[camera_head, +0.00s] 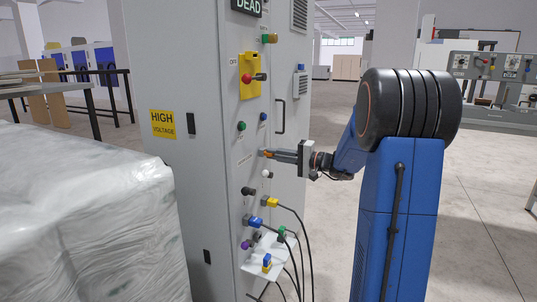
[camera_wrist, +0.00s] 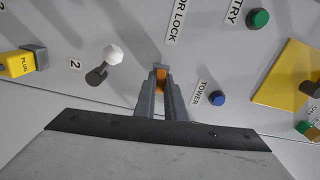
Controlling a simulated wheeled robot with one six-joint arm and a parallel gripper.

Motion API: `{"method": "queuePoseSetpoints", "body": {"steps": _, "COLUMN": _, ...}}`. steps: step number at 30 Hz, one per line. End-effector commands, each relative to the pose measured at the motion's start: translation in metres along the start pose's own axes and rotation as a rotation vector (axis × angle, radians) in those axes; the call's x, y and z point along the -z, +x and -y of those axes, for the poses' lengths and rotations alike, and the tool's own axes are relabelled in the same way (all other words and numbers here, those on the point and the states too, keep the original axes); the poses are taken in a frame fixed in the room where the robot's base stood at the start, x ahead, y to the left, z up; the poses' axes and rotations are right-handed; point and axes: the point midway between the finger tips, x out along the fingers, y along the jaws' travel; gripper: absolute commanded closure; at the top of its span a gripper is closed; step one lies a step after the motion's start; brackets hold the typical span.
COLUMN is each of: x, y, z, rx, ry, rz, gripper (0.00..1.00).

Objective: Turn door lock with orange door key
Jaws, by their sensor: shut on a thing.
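My gripper (camera_head: 272,153) is at the front of the grey cabinet, its fingers pointing at the panel. The fingers (camera_wrist: 160,82) are shut on the orange door key (camera_wrist: 161,77), which shows between the tips in the wrist view. A bit of orange also shows at the fingertips in the head view (camera_head: 267,153). The key's far end is at the panel, below a label (camera_wrist: 177,22) whose visible part reads "OR LOCK". The lock itself is hidden by the key and fingers; I cannot tell how deep the key sits.
A white knob (camera_wrist: 113,54) with a dark lever, a blue button (camera_wrist: 217,98) and a green button (camera_wrist: 258,18) are near the fingers. Plugs with black cables (camera_head: 290,215) hang below. A wrapped white pallet load (camera_head: 85,210) stands at the left; open floor lies right.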

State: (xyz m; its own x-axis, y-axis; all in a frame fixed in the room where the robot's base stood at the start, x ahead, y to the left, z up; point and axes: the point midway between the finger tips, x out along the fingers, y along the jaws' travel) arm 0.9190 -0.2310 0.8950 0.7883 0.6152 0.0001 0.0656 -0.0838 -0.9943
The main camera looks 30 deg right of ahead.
Motion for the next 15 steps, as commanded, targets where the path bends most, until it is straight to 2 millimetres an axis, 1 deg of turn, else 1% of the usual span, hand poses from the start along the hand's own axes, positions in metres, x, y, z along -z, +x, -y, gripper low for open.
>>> {"method": "queuePoseSetpoints", "body": {"steps": 9, "x": 0.0001, "y": -0.0001, "z": -0.0003, "rx": 0.000, "ry": -0.265, "rz": 0.000, "gripper": 1.00}}
{"method": "queuePoseSetpoints", "body": {"steps": 15, "x": 0.0001, "y": -0.0001, "z": -0.0003, "rx": -0.001, "ry": -0.313, "rz": 0.000, "gripper": 1.00}}
